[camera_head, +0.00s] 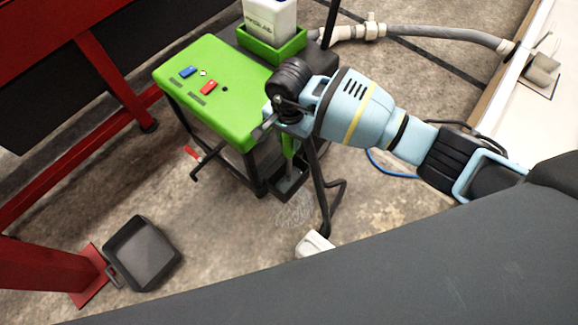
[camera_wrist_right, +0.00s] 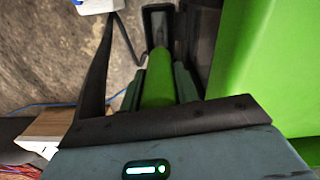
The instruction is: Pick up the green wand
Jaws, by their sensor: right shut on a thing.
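The green wand (camera_wrist_right: 158,80) stands between the two fingers of my right gripper (camera_wrist_right: 159,88) in the wrist view, and the fingers are shut on it. In the head view my right gripper (camera_head: 285,122) is beside the green-topped table, and a short green length of the wand (camera_head: 288,147) shows below it. The wand's lower end is at a dark, narrow holder (camera_head: 289,186) on the table's side; I cannot tell whether it is still inside. The wand's top is hidden by my gripper and wrist. My left gripper is not in view.
A black bent tube (camera_head: 322,190) runs close beside the holder. A dark pan (camera_head: 143,253) lies on the floor at left.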

